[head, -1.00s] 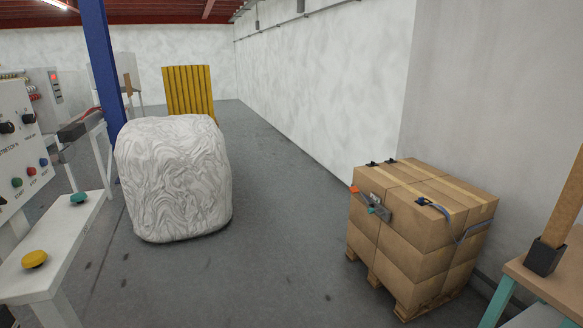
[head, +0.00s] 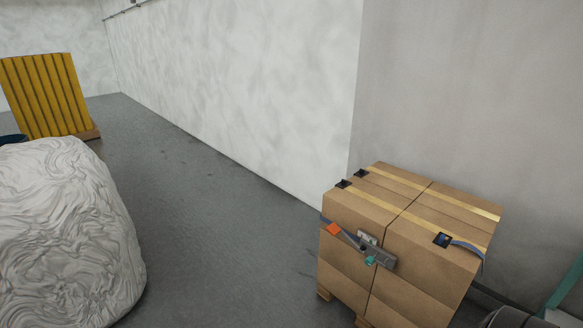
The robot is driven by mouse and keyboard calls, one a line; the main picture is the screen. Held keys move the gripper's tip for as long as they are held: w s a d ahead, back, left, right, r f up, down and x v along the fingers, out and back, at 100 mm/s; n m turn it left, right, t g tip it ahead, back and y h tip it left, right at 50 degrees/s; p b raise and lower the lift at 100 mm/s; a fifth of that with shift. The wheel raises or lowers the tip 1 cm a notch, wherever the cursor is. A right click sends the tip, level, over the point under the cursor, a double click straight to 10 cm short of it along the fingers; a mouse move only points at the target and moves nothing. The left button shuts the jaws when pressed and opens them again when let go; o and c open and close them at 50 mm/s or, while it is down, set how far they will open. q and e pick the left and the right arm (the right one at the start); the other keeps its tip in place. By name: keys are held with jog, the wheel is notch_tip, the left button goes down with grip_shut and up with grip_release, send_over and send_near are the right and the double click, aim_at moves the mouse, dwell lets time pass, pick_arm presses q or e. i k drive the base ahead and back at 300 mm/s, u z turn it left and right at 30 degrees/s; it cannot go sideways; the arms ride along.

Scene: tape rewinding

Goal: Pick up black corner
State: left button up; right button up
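A stack of brown cardboard boxes (head: 342,246) stands at the lower right against the wall. Two small black corners sit on its top edge at the left, one nearer (head: 343,184) and one farther (head: 361,172). A third black corner (head: 442,240) sits at the right front top edge, with a blue-grey strap (head: 468,248) running from it. A grey tensioner with orange and teal parts (head: 378,256) hangs on the strap across the front face. Neither gripper shows in the head view.
A large white wrapped load (head: 65,235) fills the lower left. A yellow ribbed panel (head: 45,95) stands behind it. The grey floor (head: 215,230) between load and boxes is clear. A teal bar (head: 566,288) and a dark rounded shape show at bottom right.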

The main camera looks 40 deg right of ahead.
aim_at(344, 183)
jog(key=z, duration=0.3)
jog(key=i, duration=1.2)
jog(key=z, duration=1.75)
jog(key=i, duration=1.1)
jog(key=z, duration=0.9)
